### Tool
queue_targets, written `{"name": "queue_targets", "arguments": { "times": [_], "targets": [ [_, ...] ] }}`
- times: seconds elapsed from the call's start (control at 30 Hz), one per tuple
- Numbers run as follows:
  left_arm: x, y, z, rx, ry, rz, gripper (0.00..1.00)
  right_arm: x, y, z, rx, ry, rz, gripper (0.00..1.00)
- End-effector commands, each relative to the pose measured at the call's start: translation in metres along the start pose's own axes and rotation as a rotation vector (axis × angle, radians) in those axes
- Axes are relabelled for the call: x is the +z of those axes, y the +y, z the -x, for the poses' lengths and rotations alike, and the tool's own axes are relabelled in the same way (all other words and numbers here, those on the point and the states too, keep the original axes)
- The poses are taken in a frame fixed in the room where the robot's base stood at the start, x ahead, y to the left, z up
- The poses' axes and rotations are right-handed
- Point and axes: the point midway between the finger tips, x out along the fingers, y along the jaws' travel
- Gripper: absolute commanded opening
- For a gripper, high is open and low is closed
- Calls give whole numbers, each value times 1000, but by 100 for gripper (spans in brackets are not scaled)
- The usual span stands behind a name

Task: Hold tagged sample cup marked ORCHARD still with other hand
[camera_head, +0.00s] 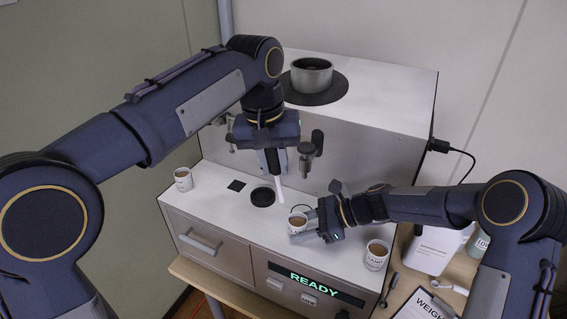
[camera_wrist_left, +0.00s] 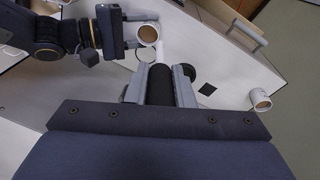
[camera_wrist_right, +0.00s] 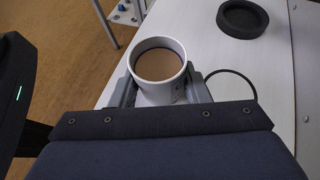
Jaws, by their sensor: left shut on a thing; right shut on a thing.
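A white sample cup (camera_head: 298,225) filled with brown soil is between the fingers of my right gripper (camera_head: 310,226), which is shut on it. The right wrist view shows this cup (camera_wrist_right: 158,68) upright between both fingers (camera_wrist_right: 162,92). Its tag is not legible, so I cannot tell whether it reads ORCHARD. My left gripper (camera_head: 272,150) is shut on a tool with a dark handle (camera_head: 272,162) and a white tip (camera_head: 280,190). The tip points down, above and to the left of the held cup in the head view. The left wrist view shows the dark handle (camera_wrist_left: 160,86) between the fingers.
Other soil cups stand at the ledge's left (camera_head: 183,179) and right (camera_head: 376,255). The analyser's display (camera_head: 315,284) reads READY. A spoon (camera_head: 390,289) and clipboard (camera_head: 425,304) lie at right.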

Motion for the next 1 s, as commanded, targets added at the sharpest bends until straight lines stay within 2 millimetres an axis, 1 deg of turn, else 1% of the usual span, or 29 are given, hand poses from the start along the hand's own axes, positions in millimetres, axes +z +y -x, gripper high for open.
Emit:
{"name": "queue_targets", "arguments": {
  "times": [0.03, 0.6, 0.93, 0.97, 1.0],
  "targets": [
    [2, -4, 2, 1, 1, 1, 0, -2, 0, 0, 0, 4, -2, 15],
    [18, -35, 28, 0, 1, 2, 0, -2, 0, 0, 0, 3, -2, 15],
    [20, -38, 30, 0, 0, 0, 0, -2, 0, 0, 0, 3, -2, 15],
    [20, -38, 30, 0, 0, 0, 0, -2, 0, 0, 0, 3, -2, 45],
    [20, -38, 30, 0, 0, 0, 0, -2, 0, 0, 0, 3, -2, 50]
  ]
}}
